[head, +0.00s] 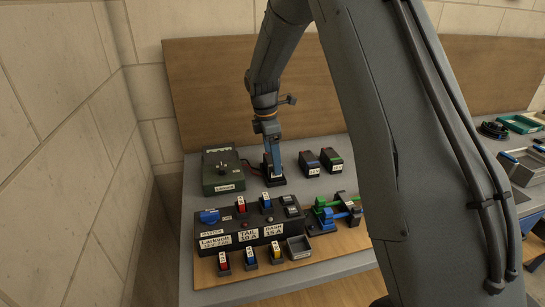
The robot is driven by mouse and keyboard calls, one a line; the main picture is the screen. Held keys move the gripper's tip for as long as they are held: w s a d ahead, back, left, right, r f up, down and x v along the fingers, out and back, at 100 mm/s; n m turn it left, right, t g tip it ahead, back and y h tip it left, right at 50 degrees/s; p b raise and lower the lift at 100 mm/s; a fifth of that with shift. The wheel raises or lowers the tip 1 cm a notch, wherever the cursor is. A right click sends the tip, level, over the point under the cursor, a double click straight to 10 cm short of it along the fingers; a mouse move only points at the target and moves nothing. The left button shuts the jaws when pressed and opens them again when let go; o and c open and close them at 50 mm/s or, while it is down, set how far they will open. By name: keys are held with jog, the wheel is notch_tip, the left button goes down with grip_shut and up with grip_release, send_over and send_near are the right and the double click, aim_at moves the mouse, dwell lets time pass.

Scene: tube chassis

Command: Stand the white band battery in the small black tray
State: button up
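My gripper (271,163) points down over the grey table, at the back middle of the head view. Its fingertips reach a dark, low block (273,181) with a small pale mark. The gripper hides much of this block, so I cannot tell whether it is the white band battery, or whether the fingers are closed on it. Two dark batteries stand upright to its right, one with a blue top (309,163) and one with a green and red top (333,161).
A green box (222,172) stands left of the gripper. A black switch panel (250,226) with labels is in front. Coloured fuses (250,258) and blue and green clamps (335,213) are near it. My arm hides the table's right-middle.

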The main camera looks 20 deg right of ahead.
aim_at(269, 160)
jog(key=shift+f, duration=0.5)
jog(key=o, duration=1.2)
jog(key=r+p, duration=0.2)
jog(key=r, duration=0.1)
jog(key=a+r+p, duration=0.1)
jog(key=r+p, duration=0.1)
jog(key=r, duration=0.2)
jog(key=r+p, duration=0.2)
jog(key=r, duration=0.2)
jog(key=shift+a, duration=0.2)
jog(key=shift+s, duration=0.1)
